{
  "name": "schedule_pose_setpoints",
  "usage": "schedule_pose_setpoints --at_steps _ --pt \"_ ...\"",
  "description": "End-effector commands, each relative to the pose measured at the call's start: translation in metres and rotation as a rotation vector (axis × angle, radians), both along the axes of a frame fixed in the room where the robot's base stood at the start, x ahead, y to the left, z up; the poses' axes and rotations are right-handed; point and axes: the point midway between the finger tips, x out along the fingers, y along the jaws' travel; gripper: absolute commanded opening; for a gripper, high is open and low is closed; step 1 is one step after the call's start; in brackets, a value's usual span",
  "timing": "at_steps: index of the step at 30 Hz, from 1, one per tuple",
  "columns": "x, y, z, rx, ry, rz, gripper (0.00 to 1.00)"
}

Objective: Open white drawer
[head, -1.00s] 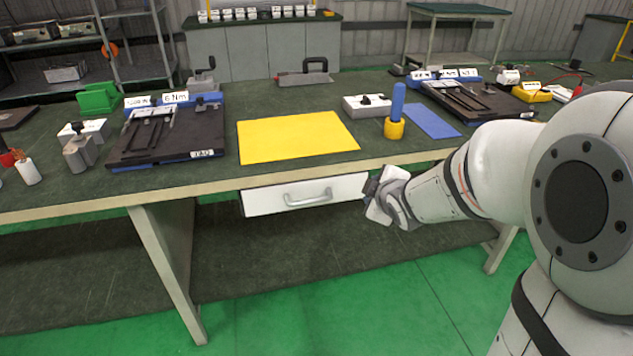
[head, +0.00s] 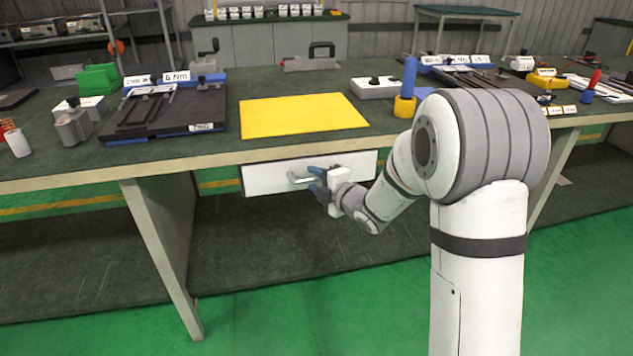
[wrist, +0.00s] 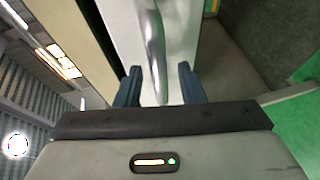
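The white drawer (head: 262,179) hangs under the front edge of the workbench and looks closed. Its grey bar handle (head: 297,179) is partly hidden behind my gripper (head: 314,181) in the head view. In the wrist view, the handle (wrist: 154,45) runs down between the two blue fingers of my gripper (wrist: 160,85), with a gap on both sides. The fingers are open around the handle's end, and the white drawer front (wrist: 183,35) lies just beyond them.
The workbench top (head: 225,160) carries a yellow mat (head: 300,115), fixtures and a blue-handled tool (head: 408,85). A grey table leg (head: 160,245) stands left of the drawer. The green floor (head: 300,320) in front is clear.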

Motion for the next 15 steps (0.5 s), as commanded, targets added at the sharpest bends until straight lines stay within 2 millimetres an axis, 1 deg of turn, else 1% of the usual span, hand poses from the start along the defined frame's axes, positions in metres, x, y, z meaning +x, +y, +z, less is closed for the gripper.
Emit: schedule_pose_setpoints --at_steps 3,11,15 --pt "0.0063 0.0049 -0.0018 0.0 0.0 0.0 0.36" --pt "0.0077 0.0055 -0.0018 0.001 0.001 -0.001 0.36" --pt "0.0076 0.0053 -0.0016 0.0 0.001 -0.002 0.26"
